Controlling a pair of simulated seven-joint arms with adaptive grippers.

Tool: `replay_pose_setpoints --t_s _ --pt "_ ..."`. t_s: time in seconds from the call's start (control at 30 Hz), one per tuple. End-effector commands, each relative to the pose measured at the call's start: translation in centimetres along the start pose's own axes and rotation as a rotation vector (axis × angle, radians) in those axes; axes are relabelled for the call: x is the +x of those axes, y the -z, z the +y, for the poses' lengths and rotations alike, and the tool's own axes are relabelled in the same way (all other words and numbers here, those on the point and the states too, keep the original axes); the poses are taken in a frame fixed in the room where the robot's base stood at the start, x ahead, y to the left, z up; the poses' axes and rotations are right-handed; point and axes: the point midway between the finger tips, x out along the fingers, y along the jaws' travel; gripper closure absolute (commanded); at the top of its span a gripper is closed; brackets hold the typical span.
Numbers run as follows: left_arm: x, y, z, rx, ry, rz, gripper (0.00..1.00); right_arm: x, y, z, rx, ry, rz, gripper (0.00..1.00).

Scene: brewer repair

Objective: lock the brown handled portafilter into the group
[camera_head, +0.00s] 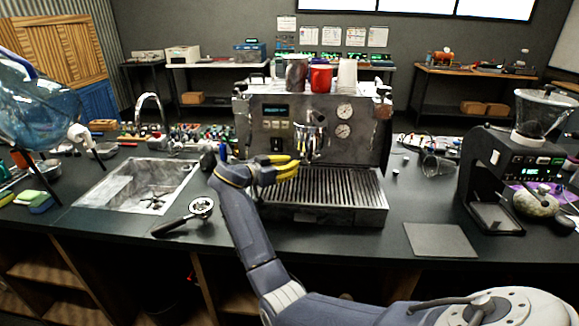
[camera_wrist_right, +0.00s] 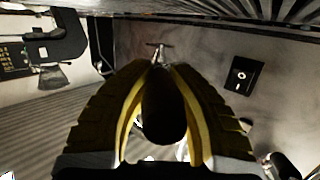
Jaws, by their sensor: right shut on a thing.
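The espresso machine (camera_head: 365,112) stands at the middle of the counter. Its metal group (camera_head: 309,140) is on the front, above the drip tray (camera_head: 340,190). My right gripper (camera_head: 290,170) has yellow fingers and is in front of the machine, just left of the group. In the right wrist view, my right gripper (camera_wrist_right: 163,105) is shut on a dark handle (camera_wrist_right: 163,118), seen nearly end-on. Its colour is too shaded to tell. The fingers hide most of the portafilter, so I cannot tell whether it is seated in the group. My left gripper is not in view.
Another portafilter with a black handle (camera_head: 175,226) lies on the counter near the sink (camera_head: 130,185). A dark mat (camera_head: 440,240) and a grinder (camera_head: 500,165) are at the right. A red cup (camera_head: 320,77) stands on top of the machine.

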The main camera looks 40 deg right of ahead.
Motion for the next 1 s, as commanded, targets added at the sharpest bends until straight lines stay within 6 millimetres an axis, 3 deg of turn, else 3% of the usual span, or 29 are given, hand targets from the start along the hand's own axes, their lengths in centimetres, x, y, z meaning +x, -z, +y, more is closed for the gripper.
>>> replay_pose_setpoints --t_s 1.0 --pt "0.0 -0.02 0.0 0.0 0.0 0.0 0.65 -0.3 0.33 -0.01 0.003 0.002 0.03 1.0"
